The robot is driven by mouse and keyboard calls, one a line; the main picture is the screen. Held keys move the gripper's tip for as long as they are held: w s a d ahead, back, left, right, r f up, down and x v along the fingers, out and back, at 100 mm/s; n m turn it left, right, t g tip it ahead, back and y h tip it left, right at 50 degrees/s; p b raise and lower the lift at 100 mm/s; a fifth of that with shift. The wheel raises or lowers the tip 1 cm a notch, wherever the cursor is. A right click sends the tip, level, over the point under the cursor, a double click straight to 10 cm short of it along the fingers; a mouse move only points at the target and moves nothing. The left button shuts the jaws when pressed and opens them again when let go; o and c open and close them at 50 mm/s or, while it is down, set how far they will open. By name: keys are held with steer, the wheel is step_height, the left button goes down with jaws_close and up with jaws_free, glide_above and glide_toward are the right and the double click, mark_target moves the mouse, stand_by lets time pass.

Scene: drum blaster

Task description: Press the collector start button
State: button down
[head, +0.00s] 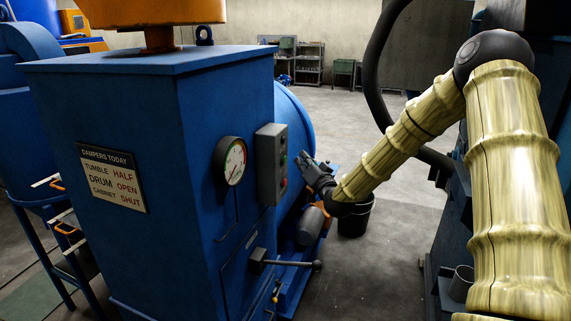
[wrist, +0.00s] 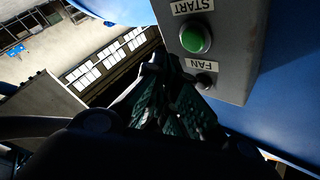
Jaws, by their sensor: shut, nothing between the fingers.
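A grey control box (head: 270,165) is mounted on the right side of the blue cabinet. In the wrist view, a round green button (wrist: 195,38) sits on the box's face beside an upside-down START label (wrist: 192,5). An upside-down FAN label (wrist: 199,65) and a small dark knob or button (wrist: 206,80) are below it in the picture. My gripper (head: 302,158) is shut and empty, just right of the box in the head view. In the wrist view its dark fingers lie below and left of the green button; contact cannot be told.
The blue cabinet (head: 110,110) carries a dial gauge (head: 231,161), a dampers sign (head: 112,177) and a lever handle (head: 290,264). A black bucket (head: 356,218) stands on the floor behind my gripper. Dark machinery stands at the right. Open floor lies behind.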

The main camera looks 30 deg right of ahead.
steer(key=shift+w+a, duration=0.5)
steer(key=shift+w, duration=0.1)
steer(key=shift+w+a+b, duration=0.1)
steer(key=shift+b, duration=0.25)
stand_by(0.9)
steer(key=shift+w+a, duration=0.2)
steer(key=shift+w, duration=0.05)
steer(key=shift+w+a+b, duration=0.3)
steer(key=shift+b, duration=0.15)
stand_by(1.0)
steer(key=shift+s+d, duration=0.6)
steer(key=shift+s, duration=0.05)
stand_by(0.5)
steer(key=s+d, duration=0.3)
steer(key=shift+s+d, duration=0.1)
steer(key=shift+s, duration=0.3)
